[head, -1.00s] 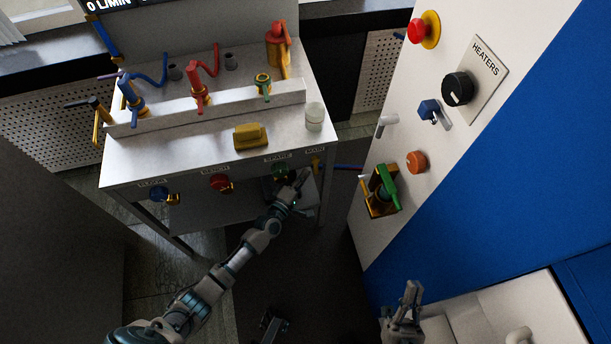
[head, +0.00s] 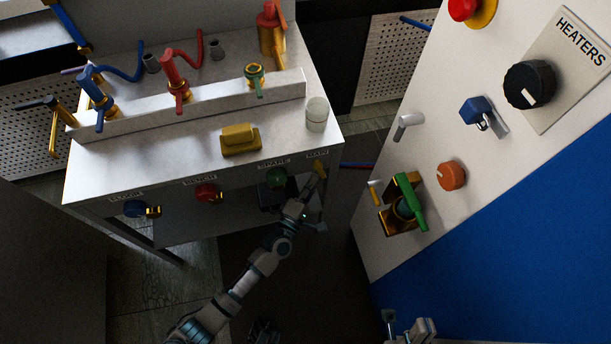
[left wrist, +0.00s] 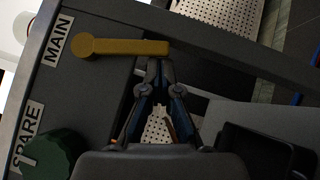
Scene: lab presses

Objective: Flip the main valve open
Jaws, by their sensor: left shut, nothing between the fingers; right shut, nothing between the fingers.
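The main valve is a yellow lever (left wrist: 125,47) beside the MAIN label in the left wrist view. It runs from a round pivot at left to a free end at right. In the head view the lever (head: 320,171) shows partly, under the MAIN label at the bench front's right end. My left gripper (left wrist: 160,66) is shut and empty, its fingertips just by the lever's free end; I cannot tell whether they touch. It also shows in the head view (head: 304,196), just below the lever. My right gripper (head: 409,328) is shut and empty at the bottom edge, partly cut off.
The green SPARE knob (left wrist: 53,155) is beside the main valve. The red BENCH valve (head: 208,193) and blue FLOOR valve (head: 137,209) are further left. A white panel (head: 395,165) with a green-handled valve (head: 410,203) stands to the right, across a floor gap.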

